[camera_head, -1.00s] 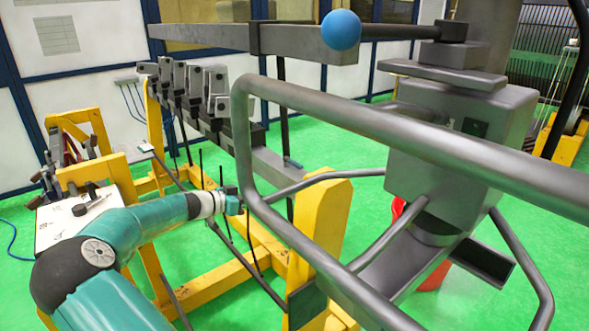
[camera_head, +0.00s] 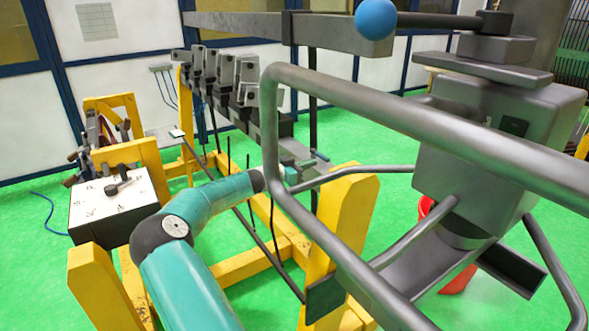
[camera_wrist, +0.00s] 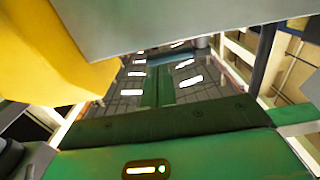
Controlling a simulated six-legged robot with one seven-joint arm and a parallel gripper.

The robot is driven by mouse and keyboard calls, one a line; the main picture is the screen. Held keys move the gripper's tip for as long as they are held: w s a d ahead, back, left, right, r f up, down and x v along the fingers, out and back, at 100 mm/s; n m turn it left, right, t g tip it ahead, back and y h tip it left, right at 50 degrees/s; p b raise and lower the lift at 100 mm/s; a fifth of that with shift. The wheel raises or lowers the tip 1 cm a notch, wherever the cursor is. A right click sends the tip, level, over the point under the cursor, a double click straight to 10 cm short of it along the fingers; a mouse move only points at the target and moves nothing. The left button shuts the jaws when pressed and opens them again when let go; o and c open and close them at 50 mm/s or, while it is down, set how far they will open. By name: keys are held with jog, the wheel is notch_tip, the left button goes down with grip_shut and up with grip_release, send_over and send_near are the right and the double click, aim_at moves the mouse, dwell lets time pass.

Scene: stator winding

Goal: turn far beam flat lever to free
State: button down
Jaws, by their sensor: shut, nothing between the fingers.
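A dark grey beam (camera_head: 291,150) runs away to the back left in the head view. It carries several grey blocks (camera_head: 246,82) in a row. I cannot make out for certain which part is the flat lever. My gripper (camera_head: 291,176) is at the near end of the beam, just below it, and is mostly hidden behind the grey tube rail. Its fingers look shut and hold nothing. In the wrist view, a grey surface (camera_wrist: 180,22) fills the top, close to the camera, and a yellow part (camera_wrist: 55,60) is at the left. No lever shows clearly there.
The grey tube rail (camera_head: 380,112) crosses close in front of my arm. Yellow posts (camera_head: 340,215) support the frame. A blue ball (camera_head: 376,18) on a bar is above. A white-topped box (camera_head: 112,197) stands left. Green floor (camera_head: 40,260) is open at far left.

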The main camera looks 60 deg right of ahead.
aim_at(320, 155)
jog(key=shift+x, duration=1.4)
jog(key=shift+w, duration=0.1)
